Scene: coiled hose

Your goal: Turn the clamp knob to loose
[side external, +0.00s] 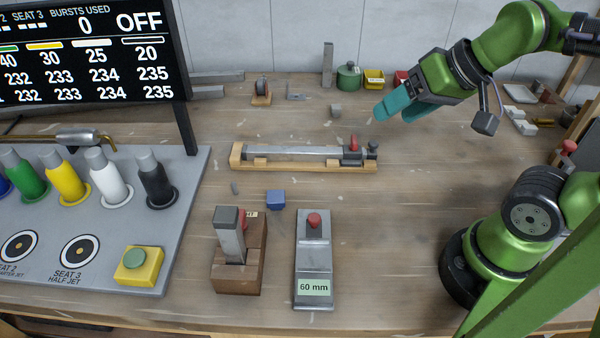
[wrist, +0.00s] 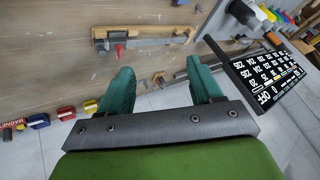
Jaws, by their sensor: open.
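My green gripper (side external: 392,107) with teal fingers is raised above the back right of the bench. It is open and empty; both fingers show apart in the wrist view (wrist: 164,80). Several red knobs are in view, and I cannot tell for sure which is the clamp knob. One red knob (side external: 354,142) is at the right end of a long wooden fixture (side external: 243,163) with a metal bar. It lies below and left of my gripper, apart from it. Another red knob (side external: 314,220) is on a grey block labelled 60 mm (side external: 314,262). A third (side external: 242,218) is partly hidden behind an upright metal piece on a wooden block (side external: 238,279).
A grey panel (side external: 190,200) with coloured plugs and a green button (side external: 135,259) is at left, below a black display (side external: 90,60). A blue cube (side external: 275,200) lies mid-bench. A green pot (side external: 348,76) and small bins stand at the back.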

